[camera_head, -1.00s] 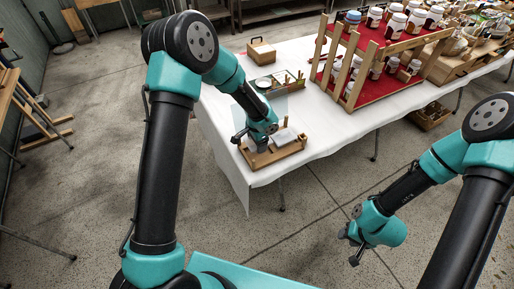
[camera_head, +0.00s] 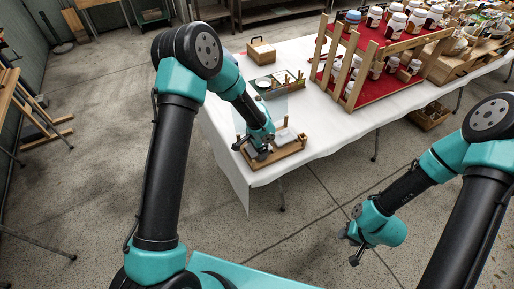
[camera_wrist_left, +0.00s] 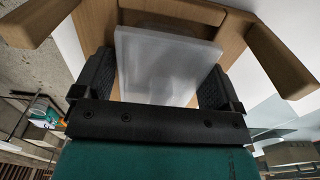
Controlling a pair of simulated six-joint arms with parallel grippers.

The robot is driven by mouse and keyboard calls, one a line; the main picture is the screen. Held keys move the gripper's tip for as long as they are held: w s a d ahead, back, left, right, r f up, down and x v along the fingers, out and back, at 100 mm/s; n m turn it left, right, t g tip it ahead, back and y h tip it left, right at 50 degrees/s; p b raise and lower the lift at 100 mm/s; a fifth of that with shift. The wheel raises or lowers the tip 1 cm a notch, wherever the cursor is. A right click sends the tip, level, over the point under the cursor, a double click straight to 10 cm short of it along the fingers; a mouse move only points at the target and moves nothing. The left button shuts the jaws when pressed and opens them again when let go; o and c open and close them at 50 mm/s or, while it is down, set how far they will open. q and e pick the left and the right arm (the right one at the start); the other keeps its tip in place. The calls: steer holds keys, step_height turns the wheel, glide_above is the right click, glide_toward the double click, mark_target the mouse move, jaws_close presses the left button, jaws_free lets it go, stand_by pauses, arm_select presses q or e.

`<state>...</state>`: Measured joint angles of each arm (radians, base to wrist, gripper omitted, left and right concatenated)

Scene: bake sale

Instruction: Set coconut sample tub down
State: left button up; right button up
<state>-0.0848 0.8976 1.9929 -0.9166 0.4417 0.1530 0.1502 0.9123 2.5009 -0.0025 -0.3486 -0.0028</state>
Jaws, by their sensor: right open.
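A translucent, whitish tub (camera_wrist_left: 165,65) sits between the two black fingers of my left gripper (camera_wrist_left: 158,88) in the left wrist view, with a finger against each side. Its contents are not readable. A wooden tray (camera_wrist_left: 230,25) with raised end bars lies right behind the tub; I cannot tell whether the tub touches its floor. In the head view my left gripper (camera_head: 262,152) is low over this tray (camera_head: 292,155) at the table's near corner, and the arm hides most of the tub. My right gripper (camera_head: 352,250) is open and empty, over the floor.
The white-covered table (camera_head: 225,140) also holds a second wooden rack (camera_head: 285,85), a clear upright panel (camera_head: 275,105), a wooden box (camera_head: 261,52) and a tall red-shelved jar stand (camera_head: 375,55). White cloth is bare between the tray and the jar stand.

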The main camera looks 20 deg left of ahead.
arm_select(q)
steer(key=shift+o, duration=0.8)
steer(key=shift+r, duration=0.15)
step_height(320, 180, up, 12)
steer(key=shift+r, duration=0.1)
stand_by(1.1)
